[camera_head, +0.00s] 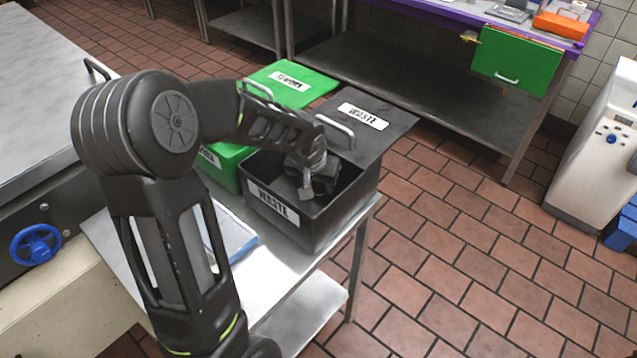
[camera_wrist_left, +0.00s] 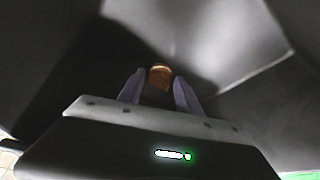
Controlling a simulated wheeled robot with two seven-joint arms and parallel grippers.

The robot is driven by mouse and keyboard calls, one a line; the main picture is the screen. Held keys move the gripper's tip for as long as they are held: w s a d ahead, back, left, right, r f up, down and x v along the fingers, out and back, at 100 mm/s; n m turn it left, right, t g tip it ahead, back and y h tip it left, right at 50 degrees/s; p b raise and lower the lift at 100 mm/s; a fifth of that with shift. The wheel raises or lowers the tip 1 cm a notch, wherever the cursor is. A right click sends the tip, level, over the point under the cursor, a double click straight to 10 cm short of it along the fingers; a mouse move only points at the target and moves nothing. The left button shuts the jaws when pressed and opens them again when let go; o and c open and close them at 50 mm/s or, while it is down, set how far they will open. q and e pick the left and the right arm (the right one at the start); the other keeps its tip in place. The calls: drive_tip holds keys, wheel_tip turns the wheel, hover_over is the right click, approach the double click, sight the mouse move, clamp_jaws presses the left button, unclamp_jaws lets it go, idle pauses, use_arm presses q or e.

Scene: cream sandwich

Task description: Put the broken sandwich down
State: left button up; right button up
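My left gripper (camera_head: 306,186) reaches down into the black waste bin (camera_head: 330,222), whose front carries a "WASTE" label. In the left wrist view my left gripper's two fingers (camera_wrist_left: 160,88) have a small brown piece of the sandwich (camera_wrist_left: 160,76) between their tips. The fingers appear to touch it on both sides. The bin's dark inner walls surround it in that view. In the head view the sandwich is hidden by the gripper and the bin wall. My right gripper is not in view.
The bin stands on a metal table (camera_head: 290,262) beside a green bin (camera_head: 222,165). A black "WASTE" lid (camera_head: 385,130) and a green lid (camera_head: 300,75) lie behind them. A blue-edged tray (camera_head: 240,240) lies near my left arm.

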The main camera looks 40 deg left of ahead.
use_arm(q)
drive_tip(key=shift+o, duration=1)
drive_tip(key=shift+r, duration=0.1)
drive_tip(key=shift+r, duration=0.2)
drive_tip(key=v, duration=1.1)
drive_tip(key=shift+s+r, duration=0.25)
drive_tip(key=shift+r, duration=0.05)
drive_tip(key=shift+d, duration=0.15)
